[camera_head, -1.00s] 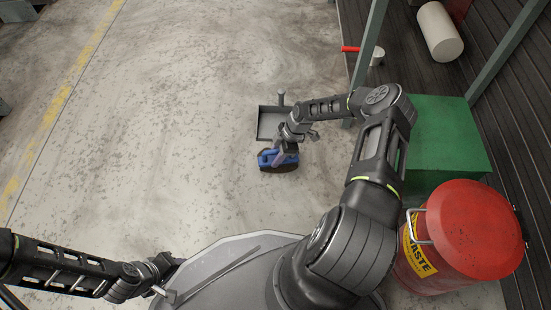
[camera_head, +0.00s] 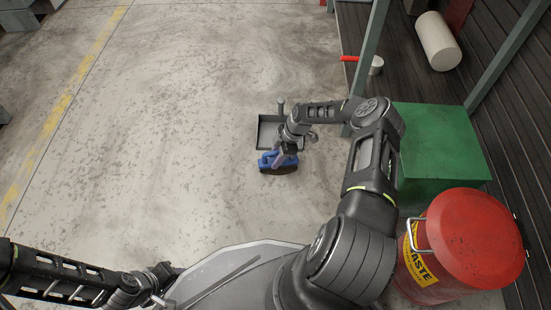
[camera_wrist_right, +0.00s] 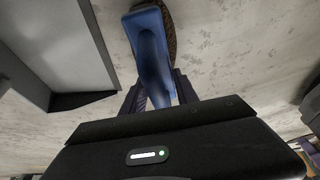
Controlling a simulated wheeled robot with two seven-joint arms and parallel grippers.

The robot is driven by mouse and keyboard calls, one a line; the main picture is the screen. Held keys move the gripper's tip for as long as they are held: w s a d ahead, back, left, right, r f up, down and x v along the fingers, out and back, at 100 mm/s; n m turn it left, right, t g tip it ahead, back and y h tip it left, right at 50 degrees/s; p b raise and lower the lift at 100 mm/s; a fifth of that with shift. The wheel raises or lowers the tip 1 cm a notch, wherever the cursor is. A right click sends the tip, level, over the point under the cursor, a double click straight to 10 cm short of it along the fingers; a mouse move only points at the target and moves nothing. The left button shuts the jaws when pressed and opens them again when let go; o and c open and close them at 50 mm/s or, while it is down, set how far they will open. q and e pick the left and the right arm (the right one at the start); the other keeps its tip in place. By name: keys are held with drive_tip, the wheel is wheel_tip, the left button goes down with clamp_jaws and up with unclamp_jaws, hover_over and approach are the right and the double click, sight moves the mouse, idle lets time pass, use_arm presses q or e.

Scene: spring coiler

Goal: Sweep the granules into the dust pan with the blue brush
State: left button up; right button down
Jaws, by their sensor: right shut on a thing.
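The blue brush (camera_head: 268,160) is at the floor in the middle of the head view, with its dark bristles facing down and toward me. My right gripper (camera_head: 285,154) is shut on its handle. In the right wrist view the blue handle (camera_wrist_right: 152,55) runs between the fingers, with brown bristles beyond. The grey dust pan (camera_head: 268,131) lies on the floor just behind the brush. Its grey wall (camera_wrist_right: 50,40) shows at the left of the wrist view. No granules can be made out. My left gripper (camera_head: 165,285) is low at the left, its fingers unclear.
A red waste bin (camera_head: 465,245) and a green box (camera_head: 440,145) stand to the right of my right arm. The floor at the left is clear.

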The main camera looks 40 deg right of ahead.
drive_tip(key=shift+w+d, duration=0.1)
drive_tip(key=shift+d, duration=0.05)
drive_tip(key=shift+w+d, duration=0.9)
drive_tip(key=shift+w, duration=0.3)
drive_tip(key=shift+w, duration=0.1)
drive_tip(key=shift+w+d, duration=0.35)
drive_tip(key=shift+w, duration=0.1)
drive_tip(key=shift+w+d, duration=0.7)
drive_tip(key=shift+w, duration=0.05)
drive_tip(key=shift+f, duration=0.1)
